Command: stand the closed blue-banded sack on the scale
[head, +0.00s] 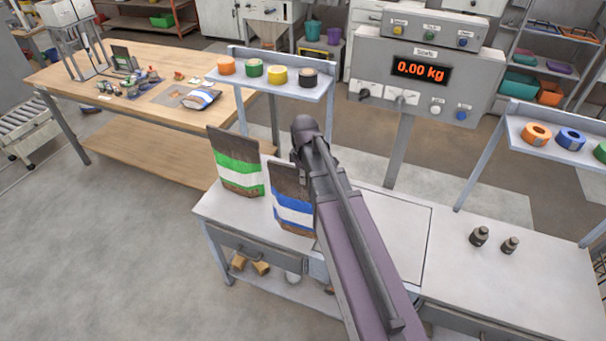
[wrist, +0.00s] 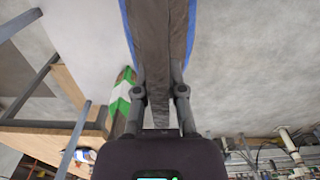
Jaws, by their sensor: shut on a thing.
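The blue-banded sack (head: 291,210) is brown with a white and blue band and looks upright at the left of the scale plate (head: 400,240). My arm hides its right side, and I cannot tell whether its base touches the bench. In the wrist view my gripper (wrist: 160,92) is shut on this sack (wrist: 160,40), one finger on each side. The head view hides the fingers behind my arm. The scale display (head: 421,69) reads 0.00 kg.
A green-banded sack (head: 237,165) stands just left of the held sack. Two dark weights (head: 479,236) stand on the bench right of the plate. Shelves with tape rolls (head: 277,75) rise behind and at right (head: 570,139). A wooden table (head: 150,95) is at back left.

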